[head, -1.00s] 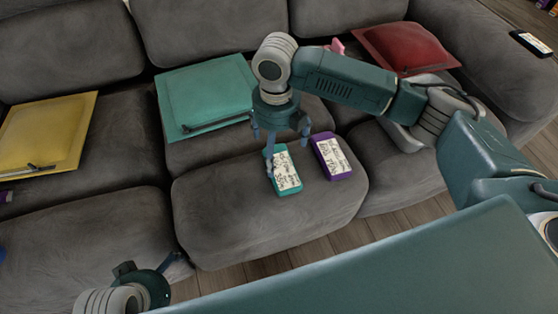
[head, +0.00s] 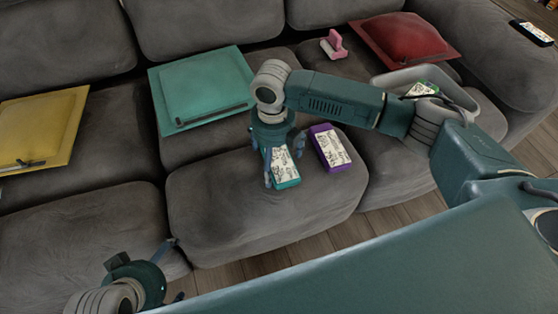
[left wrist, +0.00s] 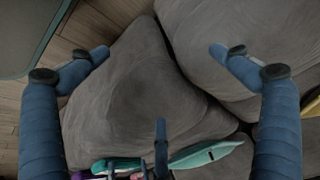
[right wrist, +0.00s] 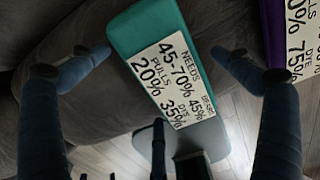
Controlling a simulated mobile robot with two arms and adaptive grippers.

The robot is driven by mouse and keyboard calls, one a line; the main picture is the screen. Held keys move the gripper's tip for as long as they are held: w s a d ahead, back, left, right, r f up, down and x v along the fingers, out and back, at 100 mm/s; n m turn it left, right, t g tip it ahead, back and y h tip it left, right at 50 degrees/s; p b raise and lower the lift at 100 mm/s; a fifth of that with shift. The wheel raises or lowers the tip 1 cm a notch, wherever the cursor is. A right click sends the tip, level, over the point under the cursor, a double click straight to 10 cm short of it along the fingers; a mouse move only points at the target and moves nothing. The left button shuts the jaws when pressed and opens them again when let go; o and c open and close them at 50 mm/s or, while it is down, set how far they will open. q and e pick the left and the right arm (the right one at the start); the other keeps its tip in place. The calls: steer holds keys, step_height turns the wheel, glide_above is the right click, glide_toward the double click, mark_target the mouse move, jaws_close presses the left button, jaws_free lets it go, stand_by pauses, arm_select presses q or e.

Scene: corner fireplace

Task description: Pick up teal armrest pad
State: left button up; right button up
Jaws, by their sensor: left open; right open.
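The teal armrest pad (head: 285,180), a small block with a white printed label, lies on the front of the middle grey seat. My right gripper (head: 284,166) is right above it, open, its fingers coming down around the pad and partly covering it. In the right wrist view the pad (right wrist: 128,28) lies between the open fingertips (right wrist: 161,52), tilted; I cannot tell whether they touch it. My left gripper (head: 172,270) is open and empty at the lower left, before the sofa. In the left wrist view its fingertips (left wrist: 160,52) are wide apart over grey cushions.
A purple labelled block (head: 330,148) lies close right of the teal pad. Behind are a larger teal cushion (head: 203,88), a yellow cushion (head: 40,125), a red cushion (head: 405,38) and a pink object (head: 334,45). A grey tray (head: 475,98) holds a green labelled block (head: 422,88).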

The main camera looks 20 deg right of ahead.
steer(key=c, duration=1.2)
steer(key=shift+r, duration=0.1)
steer(key=shift+c, duration=0.3)
